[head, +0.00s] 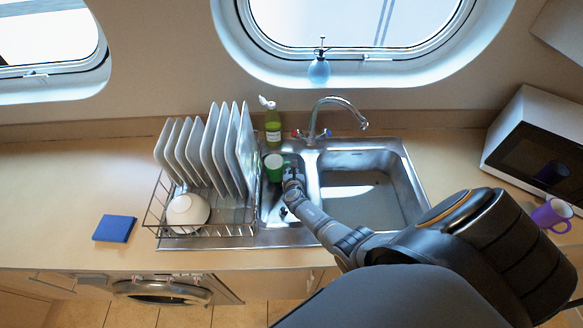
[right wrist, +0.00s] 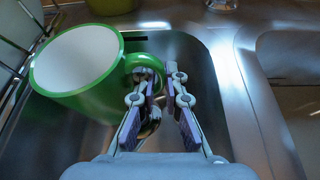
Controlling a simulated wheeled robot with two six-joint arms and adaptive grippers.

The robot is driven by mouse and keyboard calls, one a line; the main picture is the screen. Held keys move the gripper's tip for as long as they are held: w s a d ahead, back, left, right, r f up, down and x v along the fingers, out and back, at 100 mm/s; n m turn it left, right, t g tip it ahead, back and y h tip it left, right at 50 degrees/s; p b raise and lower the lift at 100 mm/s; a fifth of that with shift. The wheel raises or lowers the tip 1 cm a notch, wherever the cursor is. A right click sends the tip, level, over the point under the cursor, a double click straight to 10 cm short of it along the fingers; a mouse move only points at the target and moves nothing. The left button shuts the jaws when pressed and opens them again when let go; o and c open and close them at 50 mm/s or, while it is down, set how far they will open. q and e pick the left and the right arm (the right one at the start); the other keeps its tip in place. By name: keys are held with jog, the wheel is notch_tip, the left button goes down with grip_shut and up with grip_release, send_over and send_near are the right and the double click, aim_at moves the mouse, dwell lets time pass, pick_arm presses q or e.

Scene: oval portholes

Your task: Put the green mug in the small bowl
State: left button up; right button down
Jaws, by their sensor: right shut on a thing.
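The green mug (head: 273,168), white inside, is over the left basin of the sink. In the right wrist view the mug (right wrist: 75,62) is tilted, its opening facing up and left and its handle toward my fingers. My right gripper (head: 289,178) is shut on the handle; in the right wrist view the fingers (right wrist: 160,78) are at the handle, and the exact contact is partly hidden. The small white bowl (head: 187,210) sits tilted at the front of the dish rack, left of the mug. My left gripper is not in view.
The wire dish rack (head: 222,231) holds several upright plates (head: 205,145) behind the bowl. A green bottle (head: 273,130) and the tap (head: 338,101) stand behind the sink (head: 409,170). A blue sponge (head: 114,228) lies left, and a purple mug (head: 551,215) stands far right.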

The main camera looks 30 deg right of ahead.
notch_tip(320, 180, down, 4)
jog(key=b, duration=0.3)
jog(key=shift+f, duration=0.2)
jog(key=shift+r, duration=0.1)
jog(key=c, duration=1.4)
grip_release()
